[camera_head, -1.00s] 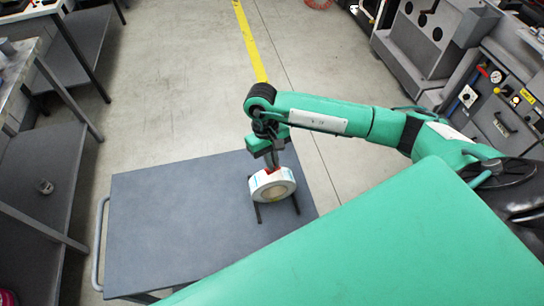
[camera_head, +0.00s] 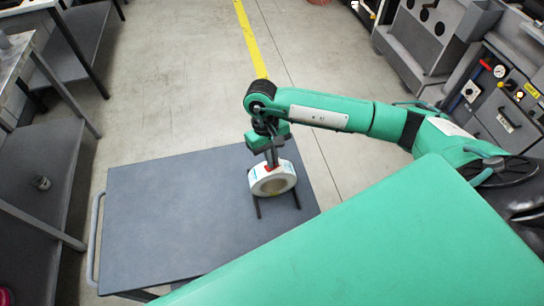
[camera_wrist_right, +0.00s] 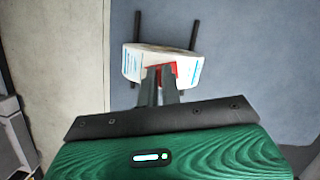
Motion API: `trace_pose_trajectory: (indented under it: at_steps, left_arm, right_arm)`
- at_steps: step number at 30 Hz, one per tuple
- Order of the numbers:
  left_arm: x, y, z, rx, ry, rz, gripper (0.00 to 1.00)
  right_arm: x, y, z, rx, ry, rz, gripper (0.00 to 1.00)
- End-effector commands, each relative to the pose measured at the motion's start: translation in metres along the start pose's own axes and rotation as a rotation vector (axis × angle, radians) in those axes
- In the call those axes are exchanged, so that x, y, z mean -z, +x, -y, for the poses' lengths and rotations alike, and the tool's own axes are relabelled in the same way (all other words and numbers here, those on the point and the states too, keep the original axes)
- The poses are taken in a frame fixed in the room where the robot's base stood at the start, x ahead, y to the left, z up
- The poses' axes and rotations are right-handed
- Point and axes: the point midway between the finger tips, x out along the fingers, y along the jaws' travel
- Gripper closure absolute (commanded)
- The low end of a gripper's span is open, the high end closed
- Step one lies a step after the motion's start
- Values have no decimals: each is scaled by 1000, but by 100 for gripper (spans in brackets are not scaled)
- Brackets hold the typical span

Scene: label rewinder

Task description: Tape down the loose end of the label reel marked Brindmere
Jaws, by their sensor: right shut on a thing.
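A white label reel (camera_head: 287,183) with blue print and a hollow core sits low over the near right part of a grey cart top, its open face turned toward the head camera. It also shows in the right wrist view (camera_wrist_right: 188,72). Its name is too small to read. A red patch (camera_head: 251,171) shows at its left side; in the wrist view red (camera_wrist_right: 173,68) shows between the fingertips. My right gripper (camera_head: 271,160) points down and is shut on the reel's upper edge. Which layer it grips cannot be told. My left gripper is out of view.
Two dark rods (camera_head: 295,198) lie by the reel on the grey cart top (camera_head: 170,215); the cart top is clear to the left. A cart handle (camera_head: 94,240) is at its left edge. Grey benches stand at far left, machines at right.

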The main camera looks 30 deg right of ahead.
Motion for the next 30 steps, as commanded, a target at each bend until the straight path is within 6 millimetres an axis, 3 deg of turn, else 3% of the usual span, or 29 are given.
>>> trace_pose_trajectory:
  at_steps: [30]
  left_arm:
    - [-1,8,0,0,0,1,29]
  right_arm:
    - [1,5,0,0,0,1,100]
